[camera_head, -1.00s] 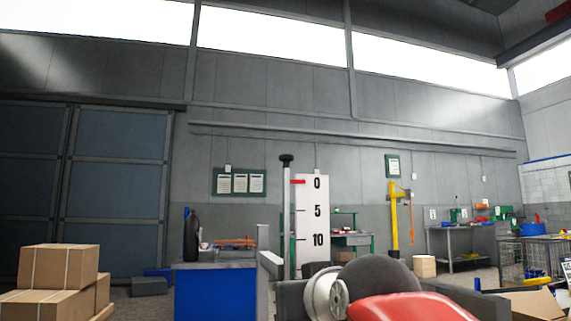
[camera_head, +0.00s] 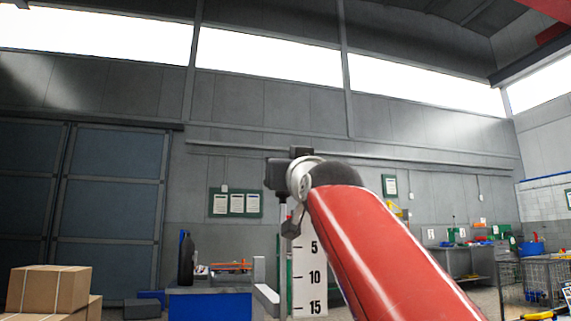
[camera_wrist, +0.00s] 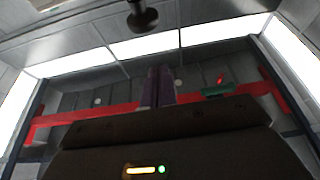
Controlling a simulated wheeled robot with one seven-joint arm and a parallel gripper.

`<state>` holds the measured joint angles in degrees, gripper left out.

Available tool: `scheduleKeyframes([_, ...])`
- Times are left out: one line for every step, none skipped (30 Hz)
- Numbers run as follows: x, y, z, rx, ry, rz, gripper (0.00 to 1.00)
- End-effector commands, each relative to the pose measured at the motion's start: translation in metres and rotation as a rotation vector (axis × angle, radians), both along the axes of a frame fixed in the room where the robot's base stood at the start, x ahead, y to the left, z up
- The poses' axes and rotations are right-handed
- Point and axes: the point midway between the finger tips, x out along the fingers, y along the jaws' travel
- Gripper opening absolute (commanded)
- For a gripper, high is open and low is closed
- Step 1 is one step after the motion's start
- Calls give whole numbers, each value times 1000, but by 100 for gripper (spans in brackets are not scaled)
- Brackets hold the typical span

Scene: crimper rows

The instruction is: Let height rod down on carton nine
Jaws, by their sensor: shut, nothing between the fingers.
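The height rod (camera_head: 283,217) is a thin grey upright beside a white scale board (camera_head: 308,279) marked 5, 10 and 15. The upper end of the rod is hidden behind my gripper and wrist in the head view. My gripper shows in the wrist view (camera_wrist: 158,72), with its two dark fingers together and nothing seen between them. A dark round knob on a stem (camera_wrist: 143,19) is at the top of that view, apart from the fingers; I cannot tell whether it belongs to the rod. I see no carton marked nine.
Brown cartons (camera_head: 48,288) are stacked at the lower left. A blue workbench (camera_head: 210,306) with a dark bottle (camera_head: 186,260) stands left of the scale. Benches and a wire cage (camera_head: 545,278) are at the right.

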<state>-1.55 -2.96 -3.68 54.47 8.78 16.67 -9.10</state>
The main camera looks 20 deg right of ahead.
Motion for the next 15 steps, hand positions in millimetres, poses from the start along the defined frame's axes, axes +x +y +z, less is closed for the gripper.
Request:
scheduleKeyframes([11,0,8,-1,2,0,0])
scheduleKeyframes([15,0,9,-1,2,0,0])
scheduleKeyframes([21,0,10,-1,1,0,0])
scheduleKeyframes([17,0,-4,0,1,0,0])
scheduleKeyframes([17,0,-10,1,1,0,0])
scheduleKeyframes([17,0,-16,2,1,1,0])
scheduleKeyframes([17,0,-19,1,0,0,0])
scheduleKeyframes([17,0,-22,1,0,0,0])
scheduleKeyframes([17,0,-26,0,1,1,0])
scheduleKeyframes([17,0,-28,1,0,1,0])
scheduleKeyframes([17,-1,-30,1,0,1,0])
scheduleKeyframes([18,-1,-32,2,0,1,0])
scheduleKeyframes([18,-1,-33,1,0,0,0])
scheduleKeyframes([18,-1,-33,1,0,0,0])
scheduleKeyframes([18,-1,-34,1,0,0,0])
